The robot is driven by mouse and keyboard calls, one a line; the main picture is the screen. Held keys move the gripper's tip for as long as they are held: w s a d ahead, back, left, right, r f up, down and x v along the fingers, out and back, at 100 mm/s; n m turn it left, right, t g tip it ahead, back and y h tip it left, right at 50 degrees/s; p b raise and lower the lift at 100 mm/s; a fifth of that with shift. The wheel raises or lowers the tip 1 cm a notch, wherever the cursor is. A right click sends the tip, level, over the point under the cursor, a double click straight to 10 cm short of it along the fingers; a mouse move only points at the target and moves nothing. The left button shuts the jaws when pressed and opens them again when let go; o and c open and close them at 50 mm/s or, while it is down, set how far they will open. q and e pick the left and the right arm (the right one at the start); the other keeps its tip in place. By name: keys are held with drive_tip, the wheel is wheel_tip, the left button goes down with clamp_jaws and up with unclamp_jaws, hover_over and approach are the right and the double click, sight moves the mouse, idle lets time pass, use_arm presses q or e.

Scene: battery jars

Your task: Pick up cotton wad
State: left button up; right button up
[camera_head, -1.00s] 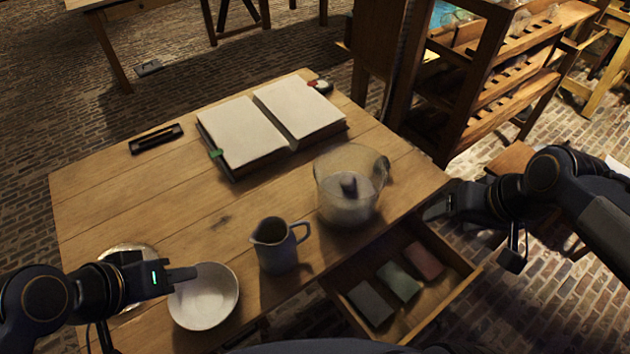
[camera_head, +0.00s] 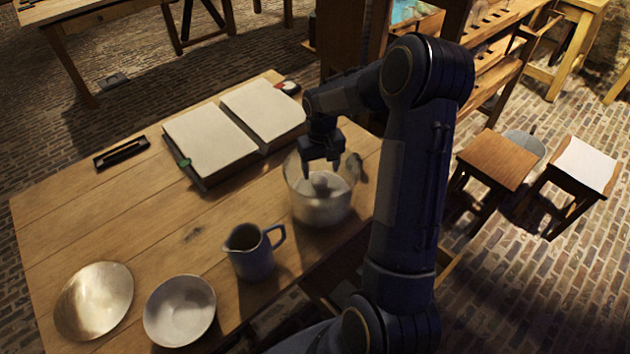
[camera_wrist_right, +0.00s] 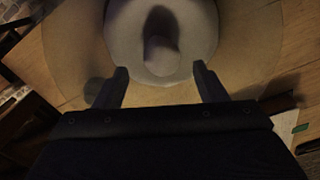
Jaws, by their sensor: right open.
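A clear glass jar (camera_head: 294,190) stands near the table's right edge. Inside it is a pale round mass (camera_head: 318,208) with a grey rounded knob standing up from its middle. In the right wrist view, the pale mass (camera_wrist_right: 128,30) and knob (camera_wrist_right: 161,58) lie just ahead of the fingers. I cannot tell which part, if any, is the cotton wad. My right gripper (camera_head: 321,168) is open and empty, pointing down over the jar's mouth. Its two fingers (camera_wrist_right: 160,76) show apart in the wrist view, on either side of the knob. My left gripper is out of view.
A blue-grey jug (camera_head: 250,255) stands near the jar, with a white bowl (camera_head: 180,310) and a shiny dish (camera_head: 95,300) further left. An open book (camera_head: 208,142) lies behind. My right arm hides most of the drawer. The table's left middle is clear.

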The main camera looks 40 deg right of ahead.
sight(320, 178)
wheel_tip(320, 178, down, 5)
drive_tip(key=shift+a+r+p, duration=0.1)
drive_tip(key=shift+r+p, duration=0.1)
drive_tip(key=shift+p, duration=0.2)
drive_tip(key=shift+c, duration=0.2)
drive_tip(key=c, duration=1.1)
drive_tip(key=shift+r, duration=0.15)
drive_tip(key=shift+r, duration=0.65)
drive_tip(key=s+a+r+b, duration=0.3)
drive_tip(key=s+a+r, duration=0.6)
drive_tip(key=s+r, duration=0.1)
drive_tip(key=shift+s+r, duration=0.35)
drive_tip(key=shift+r, duration=0.4)
